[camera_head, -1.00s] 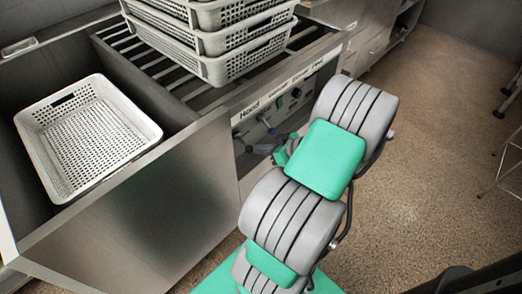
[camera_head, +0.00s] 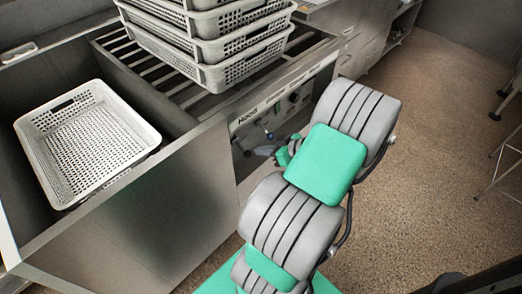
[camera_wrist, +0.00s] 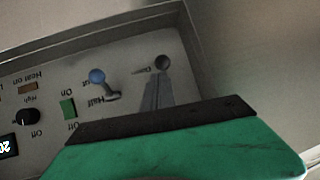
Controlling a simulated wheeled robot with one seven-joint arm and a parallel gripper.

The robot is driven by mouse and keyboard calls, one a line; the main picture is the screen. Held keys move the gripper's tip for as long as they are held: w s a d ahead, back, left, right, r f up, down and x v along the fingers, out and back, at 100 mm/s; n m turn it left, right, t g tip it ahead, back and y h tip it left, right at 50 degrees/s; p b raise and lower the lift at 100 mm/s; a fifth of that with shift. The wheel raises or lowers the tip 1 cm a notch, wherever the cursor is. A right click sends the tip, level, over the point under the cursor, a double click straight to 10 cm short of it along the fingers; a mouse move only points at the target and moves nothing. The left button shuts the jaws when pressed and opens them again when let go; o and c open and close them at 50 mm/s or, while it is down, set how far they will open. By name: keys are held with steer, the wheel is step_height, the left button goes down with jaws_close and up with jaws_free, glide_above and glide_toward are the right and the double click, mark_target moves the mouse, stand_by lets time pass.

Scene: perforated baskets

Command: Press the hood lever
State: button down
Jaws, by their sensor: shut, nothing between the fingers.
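The hood lever, a dark ball-ended lever (camera_wrist: 163,62), shows in the wrist view on the panel, beside small lettering that is hard to read. My gripper (camera_wrist: 157,84) is shut and empty. Its grey fingertips appear just below the ball in that picture and hide the part beneath it; I cannot tell whether they touch. In the head view my gripper (camera_head: 263,150) is close to the control panel (camera_head: 300,84), below the "Hood" label, partly hidden by my arm. A blue-ball lever (camera_wrist: 97,76) stands left of the dark ball in the wrist view, near "Half".
The panel also carries a green switch (camera_wrist: 68,107) and a black knob (camera_wrist: 27,116). A stack of perforated baskets (camera_head: 235,70) stands on slatted rails. Another basket (camera_head: 88,150) lies in the basin at left. Open floor (camera_head: 430,150) lies to the right.

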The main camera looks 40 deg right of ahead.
steer(key=s+f+p+v, duration=0.1)
steer(key=f+v, duration=0.1)
steer(key=v, duration=1)
steer(key=shift+s+d, duration=0.3)
steer(key=shift+d, duration=0.1)
